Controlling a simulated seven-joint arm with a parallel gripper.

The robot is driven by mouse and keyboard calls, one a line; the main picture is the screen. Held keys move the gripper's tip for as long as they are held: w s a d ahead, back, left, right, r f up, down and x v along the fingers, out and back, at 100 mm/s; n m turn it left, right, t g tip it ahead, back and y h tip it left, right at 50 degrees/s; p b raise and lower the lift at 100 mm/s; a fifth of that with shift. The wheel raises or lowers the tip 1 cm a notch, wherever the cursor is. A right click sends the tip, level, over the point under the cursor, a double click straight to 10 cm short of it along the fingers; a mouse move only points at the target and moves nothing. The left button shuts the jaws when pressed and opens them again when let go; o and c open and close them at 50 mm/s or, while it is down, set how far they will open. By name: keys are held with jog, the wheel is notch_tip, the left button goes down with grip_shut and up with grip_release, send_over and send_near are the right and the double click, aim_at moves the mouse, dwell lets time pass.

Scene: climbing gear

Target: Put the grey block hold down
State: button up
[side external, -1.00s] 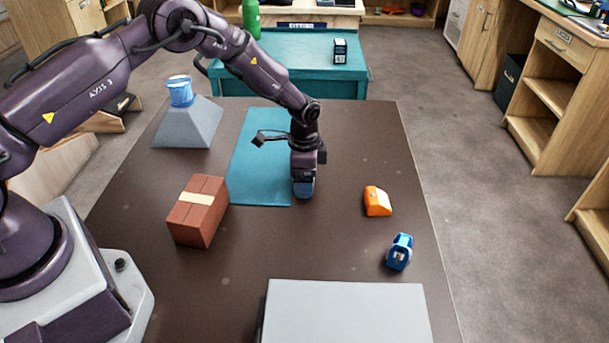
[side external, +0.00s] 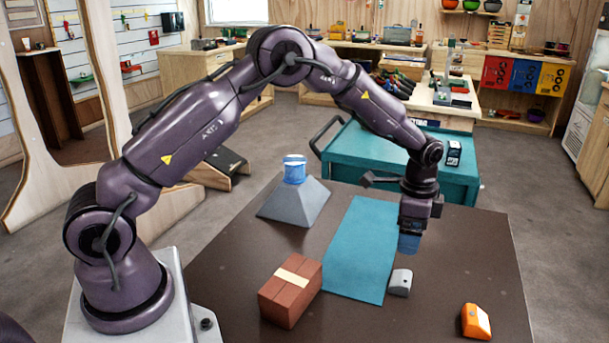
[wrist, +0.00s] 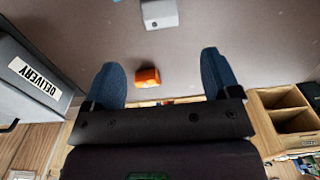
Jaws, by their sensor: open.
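The grey block hold (side external: 400,282) lies on the brown table, right beside the front right edge of the teal mat (side external: 352,262); I cannot tell if it touches the mat. My gripper (side external: 409,244) is above and behind it in the side view, apart from it. In the wrist view the grey block hold (wrist: 160,14) is at the top edge, partly cut off. There my gripper (wrist: 161,65) shows two blue fingers spread wide with nothing held between them.
An orange hold (side external: 475,321) lies at the front right and also shows in the wrist view (wrist: 147,77). A brown taped box (side external: 290,291) stands left of the mat. A grey pyramid (side external: 293,205) bears a blue-and-white cup (side external: 294,169). A teal cart (side external: 375,152) stands behind the table.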

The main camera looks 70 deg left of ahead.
jog(key=s+r+n+t, duration=0.2)
jog(key=s+r, duration=0.4)
jog(key=r, duration=0.4)
jog(key=s+r+n+t, duration=0.1)
jog(key=s+r+n, duration=0.1)
jog(key=s+r, duration=0.6)
jog(key=s+r+n+t, duration=0.1)
jog(key=s+r+n, duration=0.1)
jog(key=s, duration=0.6)
jog(key=s+r+n+t, duration=0.1)
jog(key=s+n, duration=0.2)
jog(key=s, duration=0.5)
jog(key=shift+a+r+t, duration=0.25)
jog(key=shift+r+t, duration=0.05)
jog(key=shift+r, duration=0.1)
